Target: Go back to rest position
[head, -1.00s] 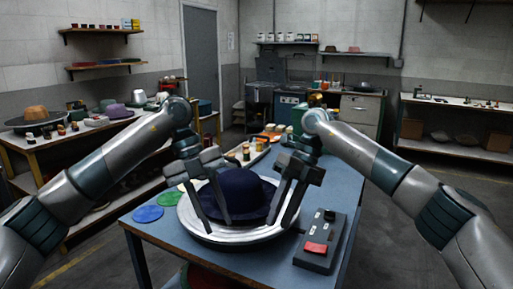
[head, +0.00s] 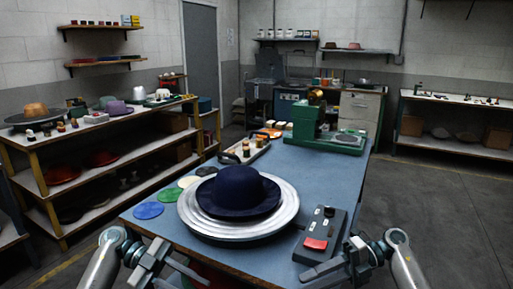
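A dark blue hat (head: 238,190) sits upright on the round silver plate (head: 282,217) at the front of the blue table (head: 313,178). My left gripper (head: 185,283) is low at the bottom of the head view, in front of the table's near edge, apart from the hat. Its fingers are spread and nothing is between them. My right gripper (head: 312,280) is at the bottom right, below the control box, also apart from the hat. Its fingers point left and I cannot make out the gap between them clearly.
A control box (head: 320,235) with a red button stands right of the plate. Coloured discs (head: 149,210) lie to the left. A green machine (head: 322,125) and a tray of spools (head: 243,150) stand at the back. Shelves (head: 105,165) line the left wall.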

